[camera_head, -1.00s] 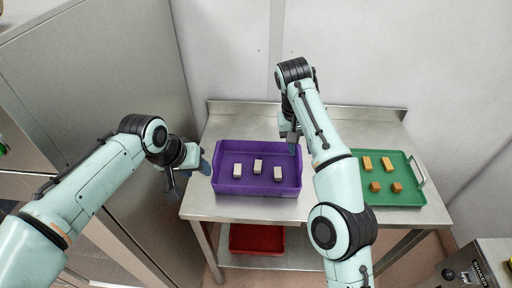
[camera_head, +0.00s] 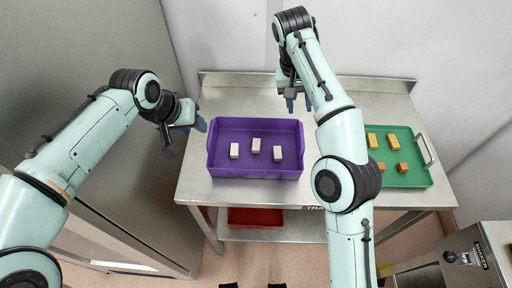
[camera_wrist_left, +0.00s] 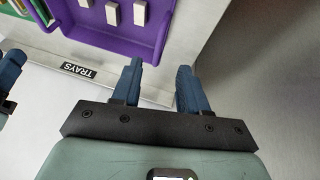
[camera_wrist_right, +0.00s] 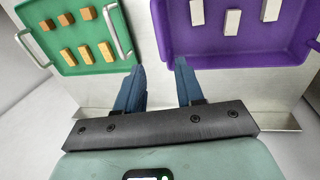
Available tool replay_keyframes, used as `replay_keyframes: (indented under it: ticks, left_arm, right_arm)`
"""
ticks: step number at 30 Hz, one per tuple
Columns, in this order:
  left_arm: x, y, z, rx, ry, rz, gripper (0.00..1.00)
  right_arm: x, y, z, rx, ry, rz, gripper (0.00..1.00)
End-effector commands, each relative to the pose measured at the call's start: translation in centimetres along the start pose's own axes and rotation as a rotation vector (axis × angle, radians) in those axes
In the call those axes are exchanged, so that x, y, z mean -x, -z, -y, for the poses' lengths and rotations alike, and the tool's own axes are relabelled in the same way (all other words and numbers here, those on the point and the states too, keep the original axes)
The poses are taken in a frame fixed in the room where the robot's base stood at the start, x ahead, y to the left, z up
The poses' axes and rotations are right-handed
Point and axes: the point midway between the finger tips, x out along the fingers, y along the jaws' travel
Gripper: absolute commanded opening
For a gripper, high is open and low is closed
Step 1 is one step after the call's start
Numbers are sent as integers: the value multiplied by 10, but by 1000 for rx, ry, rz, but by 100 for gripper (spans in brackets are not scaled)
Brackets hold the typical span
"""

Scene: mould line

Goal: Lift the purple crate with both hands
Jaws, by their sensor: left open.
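The purple crate (camera_head: 255,172) sits on the steel table and holds three pale blocks (camera_head: 256,146). Its wall also shows in the left wrist view (camera_wrist_left: 120,45) and the right wrist view (camera_wrist_right: 240,55). My left gripper (camera_head: 188,129) is open and empty, left of the crate's back left corner. In the left wrist view its two blue fingers (camera_wrist_left: 160,68) stand apart, short of the crate. My right gripper (camera_head: 299,103) is open and empty near the crate's back right corner. In the right wrist view its fingers (camera_wrist_right: 160,66) are apart, short of the crate.
A green tray (camera_head: 408,179) with several orange-brown blocks lies right of the crate, partly hidden by my right arm. A red crate (camera_head: 256,217) stands on the shelf below. The table's raised back edge (camera_head: 240,80) stands behind, and a grey cabinet wall (camera_head: 80,60) is at left.

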Motion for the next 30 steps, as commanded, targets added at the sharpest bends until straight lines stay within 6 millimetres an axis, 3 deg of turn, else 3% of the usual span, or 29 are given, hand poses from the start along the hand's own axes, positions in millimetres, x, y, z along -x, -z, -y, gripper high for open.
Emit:
replay_keyframes:
  ticks: [11,21,30]
  left_arm:
    - [-43,-1,1,1,1,4,43]
    - [-103,-1,0,1,1,4,43]
    - [-122,0,0,1,1,1,43]
  right_arm:
    - [-43,-3,-1,1,0,3,37]
    - [-102,-2,0,1,1,2,37]
    - [-122,-2,1,0,2,-1,37]
